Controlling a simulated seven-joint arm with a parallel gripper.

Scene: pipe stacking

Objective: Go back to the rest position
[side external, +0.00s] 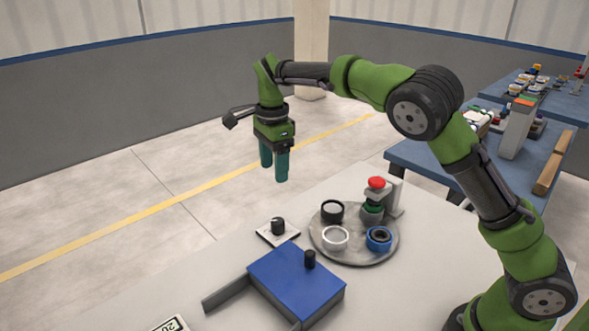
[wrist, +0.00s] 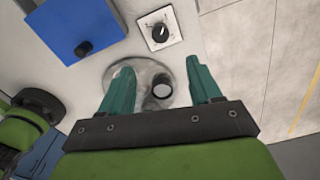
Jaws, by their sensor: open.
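My gripper (side external: 274,166) is held high above the work table, with its teal fingers pointing down. In the wrist view the two fingers (wrist: 160,76) stand wide apart with nothing between them. Below them is a round grey plate (side external: 352,255) that carries several pipe rings. On it are a black ring (side external: 332,209), a white ring (side external: 335,239) and a blue ring (side external: 380,236). In the wrist view my fingers hide part of the plate.
A blue box (side external: 297,283) with a black knob lies at the table's front. A white dial panel (side external: 278,231) sits behind it. A blue side table (side external: 420,160) with several objects stands at the right. The air around my gripper is free.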

